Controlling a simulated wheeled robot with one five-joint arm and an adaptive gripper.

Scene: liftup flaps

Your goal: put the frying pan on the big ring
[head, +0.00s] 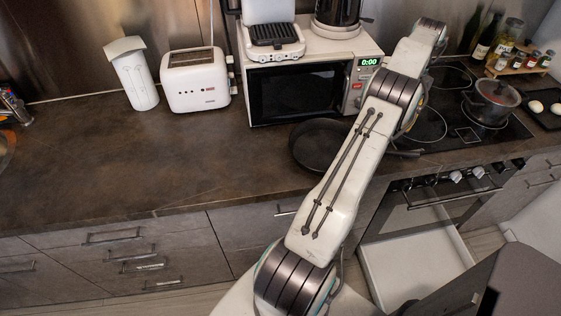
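The dark round frying pan (312,146) sits on the brown counter in front of the microwave. My arm crosses its right side, and a dark handle end (408,153) shows to the right of my arm. The black hob (465,146) lies further right. Its front left ring (432,126) looks large and bare, partly behind my arm. A smaller bare ring (450,78) is behind it. A lidded pot (492,100) stands on the right of the hob. My gripper is hidden behind my arm links, so I cannot see whether it touches the handle.
The microwave (297,92), toaster (195,80) and a white container (134,75) line the back. Bottles and a spice rack (520,61) stand behind the hob. A dark tray (541,117) with eggs is at the right. The oven drawer below (413,255) stands open.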

